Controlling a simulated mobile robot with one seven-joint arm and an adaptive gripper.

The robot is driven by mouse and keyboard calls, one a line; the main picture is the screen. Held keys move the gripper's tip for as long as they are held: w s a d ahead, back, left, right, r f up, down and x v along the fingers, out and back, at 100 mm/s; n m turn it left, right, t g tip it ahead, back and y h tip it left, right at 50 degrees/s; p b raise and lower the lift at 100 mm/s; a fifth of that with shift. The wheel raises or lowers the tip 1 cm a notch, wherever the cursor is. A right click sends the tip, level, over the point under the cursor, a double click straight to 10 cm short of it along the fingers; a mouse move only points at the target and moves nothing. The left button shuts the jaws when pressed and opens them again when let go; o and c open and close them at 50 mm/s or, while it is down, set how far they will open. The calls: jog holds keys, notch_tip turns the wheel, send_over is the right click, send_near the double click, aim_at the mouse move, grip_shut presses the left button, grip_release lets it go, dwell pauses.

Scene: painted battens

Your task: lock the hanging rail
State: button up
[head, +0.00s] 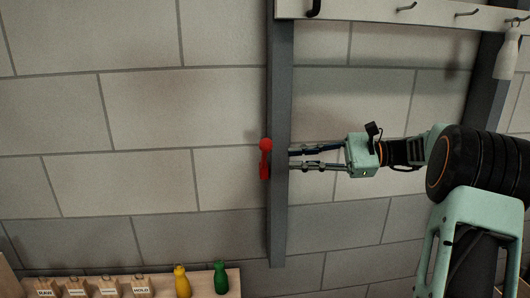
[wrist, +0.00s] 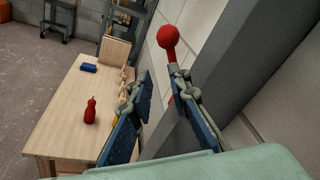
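The hanging rail (head: 430,13) is a pale board with dark hooks, fixed across grey uprights at the top right of the head view. A red lever (head: 265,158) with a round knob sits at the left edge of the left upright (head: 280,220), knob up. My gripper (head: 290,158) reaches in from the right, its fingertips at that upright at lever height. In the wrist view the fingers (wrist: 160,75) are apart; the red knob (wrist: 168,36) stands just beyond the right fingertip. Red also shows between the fingers. Whether they touch the lever I cannot tell.
A pale bottle-shaped thing (head: 508,55) hangs at the rail's right. A wooden top (head: 235,283) below holds labelled blocks, a yellow bottle (head: 181,281) and a green bottle (head: 220,278). The wrist view shows a red bottle (wrist: 90,110) and a blue object (wrist: 88,68) on wood.

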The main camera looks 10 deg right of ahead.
aim_at(265, 156)
jog(key=shift+m+t+y, duration=0.5)
jog(key=x, duration=0.6)
jog(key=r+x, duration=0.1)
jog(key=x, duration=0.2)
jog(key=shift+w+d, duration=0.15)
jog(key=shift+w, duration=0.25)
jog(key=shift+c, duration=0.5)
grip_shut()
